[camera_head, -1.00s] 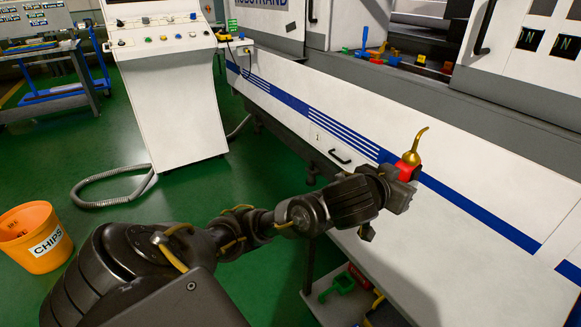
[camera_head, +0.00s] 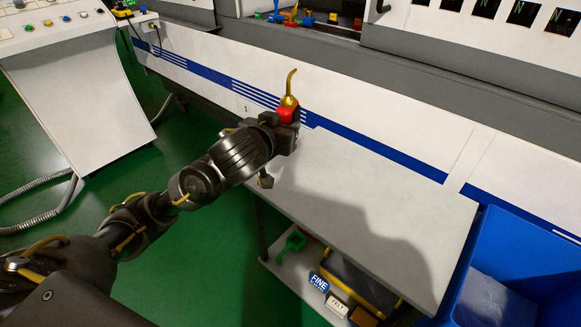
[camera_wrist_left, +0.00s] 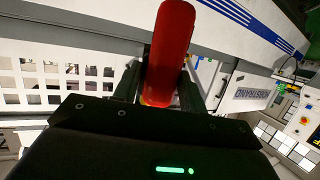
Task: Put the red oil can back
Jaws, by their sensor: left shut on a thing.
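The red oil can (camera_head: 287,113) has a brass top and a curved brass spout that points up in the head view. My left gripper (camera_head: 284,126) is shut on the can's red body and holds it over the far left part of a grey table top, close to the machine front. Whether the can touches the table is hidden by the gripper. In the left wrist view the can's red body (camera_wrist_left: 171,50) stands between the two dark fingers. My right gripper is out of view.
The grey table (camera_head: 370,215) is mostly bare. Its lower shelf carries a green scoop (camera_head: 291,241) and labelled boxes (camera_head: 319,282). A blue bin (camera_head: 525,255) stands at the right. The machine's white front (camera_head: 330,85) runs behind; a control console (camera_head: 80,90) stands left.

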